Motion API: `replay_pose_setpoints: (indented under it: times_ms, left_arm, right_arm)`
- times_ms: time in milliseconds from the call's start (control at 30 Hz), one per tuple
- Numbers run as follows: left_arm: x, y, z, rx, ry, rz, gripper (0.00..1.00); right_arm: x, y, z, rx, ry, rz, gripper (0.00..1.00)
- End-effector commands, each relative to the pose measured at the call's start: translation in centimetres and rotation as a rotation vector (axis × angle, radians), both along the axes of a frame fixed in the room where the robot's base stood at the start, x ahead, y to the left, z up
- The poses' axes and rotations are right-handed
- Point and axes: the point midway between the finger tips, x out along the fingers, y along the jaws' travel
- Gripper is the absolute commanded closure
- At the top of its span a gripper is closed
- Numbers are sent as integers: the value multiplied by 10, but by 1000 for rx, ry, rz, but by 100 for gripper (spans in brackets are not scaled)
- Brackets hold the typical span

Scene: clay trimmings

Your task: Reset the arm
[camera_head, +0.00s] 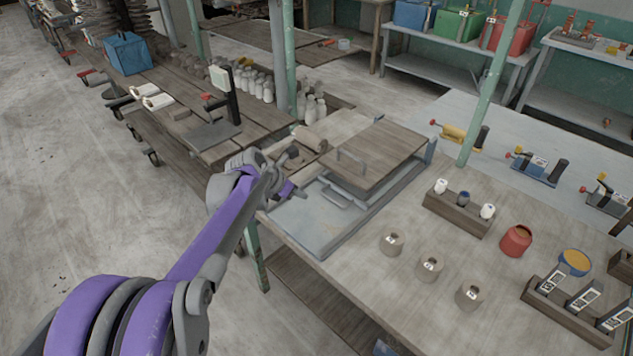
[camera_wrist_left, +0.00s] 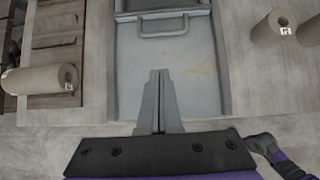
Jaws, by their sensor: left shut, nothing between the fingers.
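My left arm (camera_head: 205,240) is purple and grey and reaches from the lower left toward the table in the head view. My left gripper (camera_wrist_left: 160,108) is shut and empty in the left wrist view. Its fingers are over the near part of a grey metal tray (camera_wrist_left: 205,85). The tray also shows in the head view (camera_head: 310,235), at the table's left end, but there the fingertips are mostly hidden by the wrist. A metal handle (camera_wrist_left: 163,27) lies beyond the fingertips, apart from them. My right gripper is in neither view.
A wooden board with a handle (camera_head: 375,155) covers the tray's far part. Rolls (camera_head: 391,242) stand on the table to the right, near a rack of small bottles (camera_head: 458,212) and a red pot (camera_head: 516,240). A green post (camera_head: 486,85) rises behind. Floor at left is clear.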

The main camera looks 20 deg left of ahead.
Motion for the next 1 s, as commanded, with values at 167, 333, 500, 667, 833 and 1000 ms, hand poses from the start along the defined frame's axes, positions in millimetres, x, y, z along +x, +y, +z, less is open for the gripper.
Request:
replay_pose_setpoints:
  times_ms: [167,333,500,667,833,1000]
  left_arm:
    - [-3,-1,3,10,-2,-12,100]
    - [-32,-23,9,172,-32,-215,100]
    - [-98,-61,12,519,-98,-671,100]
    - [-166,-87,5,852,-162,-1154,100]
    - [-235,-102,-13,1175,-226,-1675,100]
    - [-283,-106,-34,1406,-272,-2097,100]
  right_arm:
    - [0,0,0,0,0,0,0]
    - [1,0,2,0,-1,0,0]
    - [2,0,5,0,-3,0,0]
    - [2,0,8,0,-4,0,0]
    - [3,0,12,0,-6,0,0]
    - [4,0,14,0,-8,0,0]
